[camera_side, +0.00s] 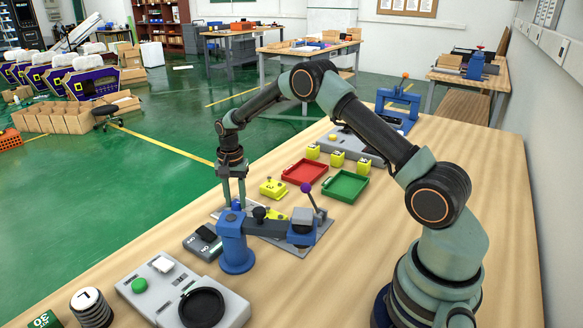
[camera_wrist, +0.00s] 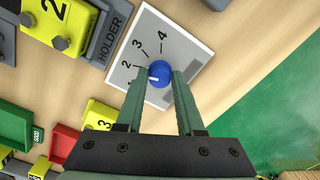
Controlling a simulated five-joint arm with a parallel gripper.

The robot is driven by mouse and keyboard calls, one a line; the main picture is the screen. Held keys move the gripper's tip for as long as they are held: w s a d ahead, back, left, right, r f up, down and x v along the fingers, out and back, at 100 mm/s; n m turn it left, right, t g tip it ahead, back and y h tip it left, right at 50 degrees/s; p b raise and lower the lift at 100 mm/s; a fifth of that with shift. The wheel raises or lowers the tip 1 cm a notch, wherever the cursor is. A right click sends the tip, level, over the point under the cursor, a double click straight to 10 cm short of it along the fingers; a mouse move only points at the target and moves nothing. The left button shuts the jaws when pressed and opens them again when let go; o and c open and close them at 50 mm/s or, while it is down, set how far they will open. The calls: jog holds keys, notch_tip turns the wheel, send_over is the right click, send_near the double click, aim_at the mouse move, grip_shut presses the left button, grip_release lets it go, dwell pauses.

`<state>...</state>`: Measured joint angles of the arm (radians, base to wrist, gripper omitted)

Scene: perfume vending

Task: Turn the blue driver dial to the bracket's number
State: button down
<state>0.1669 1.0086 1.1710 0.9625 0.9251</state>
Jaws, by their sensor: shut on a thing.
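In the wrist view the blue driver dial (camera_wrist: 159,72) sits between the fingertips of my gripper (camera_wrist: 158,78), which is shut on it. A short white mark on the dial faces left. The dial stands on a pale plate (camera_wrist: 185,48) printed with the numbers 1 to 4; a finger partly covers the 1. A yellow bracket (camera_wrist: 68,38) marked 2 sits at the grey part labelled HOLDER (camera_wrist: 108,30). In the side view my gripper (camera_side: 234,203) points down behind a blue post (camera_side: 236,246), which hides much of the dial area.
A red tray (camera_side: 304,171) and a green tray (camera_side: 345,186) lie behind the work area. Several yellow pieces (camera_side: 337,159) stand beyond. A purple-knobbed lever (camera_side: 307,188) rises close by. A grey box with a black round recess (camera_side: 201,306) is in front.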

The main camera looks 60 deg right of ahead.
aim_at(236, 202)
jog(key=shift+d, duration=0.1)
jog(key=c, duration=0.5)
grip_release()
jog(key=shift+r, duration=0.1)
jog(key=shift+r, duration=6)
